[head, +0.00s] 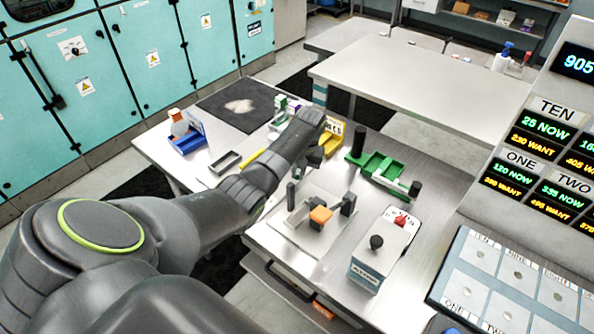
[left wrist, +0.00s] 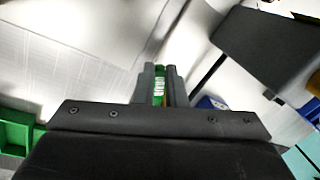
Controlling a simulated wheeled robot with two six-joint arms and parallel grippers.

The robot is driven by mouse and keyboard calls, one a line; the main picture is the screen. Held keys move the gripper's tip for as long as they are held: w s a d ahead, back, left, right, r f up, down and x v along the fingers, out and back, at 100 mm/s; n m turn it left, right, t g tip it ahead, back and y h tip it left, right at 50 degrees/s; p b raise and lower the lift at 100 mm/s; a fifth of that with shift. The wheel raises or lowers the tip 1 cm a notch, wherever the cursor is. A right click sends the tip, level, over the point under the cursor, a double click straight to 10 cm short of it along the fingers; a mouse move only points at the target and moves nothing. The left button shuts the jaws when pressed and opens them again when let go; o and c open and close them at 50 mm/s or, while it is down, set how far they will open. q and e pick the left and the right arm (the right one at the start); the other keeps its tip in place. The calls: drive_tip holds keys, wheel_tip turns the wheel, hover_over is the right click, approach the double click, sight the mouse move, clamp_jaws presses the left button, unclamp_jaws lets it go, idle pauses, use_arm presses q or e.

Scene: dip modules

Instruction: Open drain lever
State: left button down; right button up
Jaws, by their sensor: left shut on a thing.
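My left gripper (head: 316,158) reaches over the middle of the steel bench, pointing down. In the left wrist view its two dark fingers (left wrist: 160,80) are shut on a narrow green piece with white marks (left wrist: 158,90). The arm hides this piece in the head view. A pale box (head: 366,274) at the bench's front right has a black ball-topped lever (head: 376,242) and a red button (head: 401,221). I cannot tell from any label whether that is the drain lever. The gripper is apart from this box. My right gripper is not seen.
A grey plate with dark posts and an orange block (head: 320,215) stands in front of the gripper. A green tray (head: 378,168) with black posts lies to its right. A blue holder (head: 187,137) stands at the left. Display panels (head: 545,150) edge the right side.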

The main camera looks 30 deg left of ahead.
use_arm(q)
drive_tip(key=shift+w+d+r+n+p, duration=0.15)
drive_tip(key=shift+w+d+n, duration=0.1)
drive_tip(key=shift+n, duration=0.35)
drive_tip(key=shift+w+d+f+n+p, duration=0.1)
drive_tip(key=shift+w+d+n+p, duration=0.1)
drive_tip(key=shift+n, duration=0.4)
drive_tip(key=n, duration=0.1)
drive_tip(key=w+n, duration=0.1)
drive_tip(key=shift+d+n+g+b, duration=0.3)
drive_tip(key=shift+d+n+g, duration=0.05)
drive_tip(key=shift+n+g, duration=0.05)
drive_tip(key=n+b, duration=0.1)
drive_tip(key=w+n+b, duration=0.1)
drive_tip(key=n, duration=0.1)
drive_tip(key=shift+w+d+h, duration=0.2)
drive_tip(key=shift+w+h, duration=0.1)
drive_tip(key=shift+h, duration=0.1)
drive_tip(key=shift+w+n+b, duration=0.3)
drive_tip(key=shift+n+b, duration=0.2)
drive_tip(key=shift+n, duration=0.2)
drive_tip(key=shift+w+n+b, duration=0.25)
drive_tip(key=shift+n+b, duration=0.2)
drive_tip(key=shift+n, duration=0.25)
drive_tip(key=c, duration=1.5)
unclamp_jaws()
drive_tip(key=shift+d, duration=0.1)
